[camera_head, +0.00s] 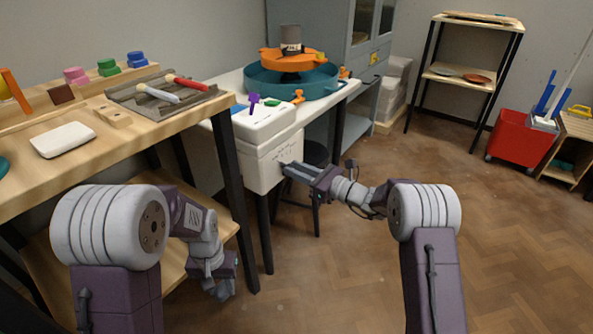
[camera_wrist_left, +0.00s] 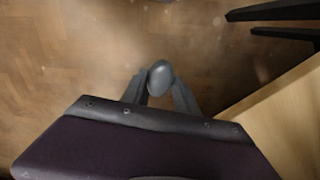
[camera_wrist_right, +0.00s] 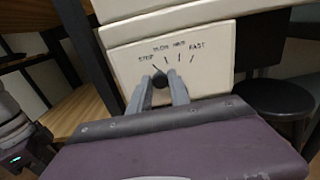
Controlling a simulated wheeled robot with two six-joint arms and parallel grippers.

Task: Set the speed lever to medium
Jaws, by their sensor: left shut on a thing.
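The speed lever shows in the right wrist view as a dark rounded knob (camera_wrist_right: 160,80) below the STOP, SLOW, MED and FAST marks on the white panel (camera_wrist_right: 215,72). The knob lies below the left part of the scale; its exact setting is hard to tell. My right gripper (camera_wrist_right: 160,84) has its fingers apart, one on each side of the knob. In the head view it (camera_head: 285,170) is at the face of the white box (camera_head: 262,168). My left gripper (camera_head: 226,275) hangs low beside the workbench, shut on a grey rounded thing (camera_wrist_left: 160,77).
A workbench (camera_head: 150,128) stands at the left, with stamps, brushes and a white block on it. A teal basin with an orange wheel (camera_head: 300,82) stands on the white table behind the box. A dark stool (camera_wrist_right: 275,97) is right of the panel.

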